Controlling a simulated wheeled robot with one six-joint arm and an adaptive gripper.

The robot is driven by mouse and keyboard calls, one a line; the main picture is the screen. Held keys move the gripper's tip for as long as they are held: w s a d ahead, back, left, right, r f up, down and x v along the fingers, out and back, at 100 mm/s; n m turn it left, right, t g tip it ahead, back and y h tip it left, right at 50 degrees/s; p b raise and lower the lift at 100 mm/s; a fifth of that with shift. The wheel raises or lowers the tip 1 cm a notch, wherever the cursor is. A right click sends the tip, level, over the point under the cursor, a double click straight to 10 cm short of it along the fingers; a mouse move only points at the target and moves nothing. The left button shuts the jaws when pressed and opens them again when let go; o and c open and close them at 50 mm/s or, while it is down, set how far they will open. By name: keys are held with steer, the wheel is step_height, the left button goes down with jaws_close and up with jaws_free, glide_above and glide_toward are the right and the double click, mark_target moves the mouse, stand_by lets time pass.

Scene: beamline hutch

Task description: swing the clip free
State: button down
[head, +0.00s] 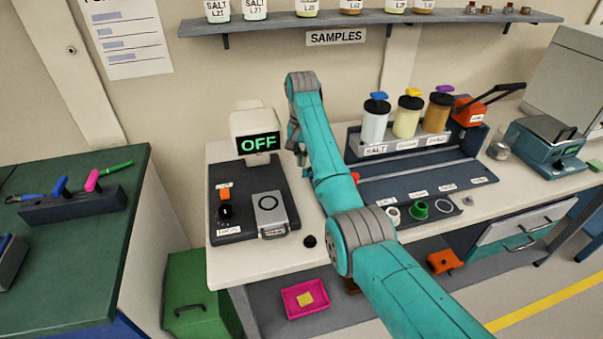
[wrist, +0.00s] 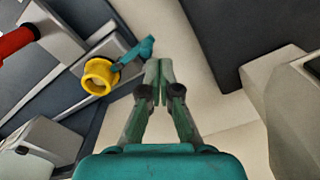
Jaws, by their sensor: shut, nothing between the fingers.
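The likely clip is a small teal lever (wrist: 135,54) beside a yellow ring (wrist: 99,77) in the wrist view. In the head view my teal arm reaches over the bench, and I cannot make out the clip or the ring there.
A dark panel with an OFF display (head: 259,143) and a grey box (head: 269,213) stands left of my arm. A rack with several capped jars (head: 408,115) is to the right. A red-ended part (wrist: 15,42) lies left in the wrist view. Pale bench shows beyond my fingertips.

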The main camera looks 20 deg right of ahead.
steer(key=shift+s, duration=0.1)
steer(key=shift+s+a, duration=0.15)
steer(key=shift+s, duration=0.4)
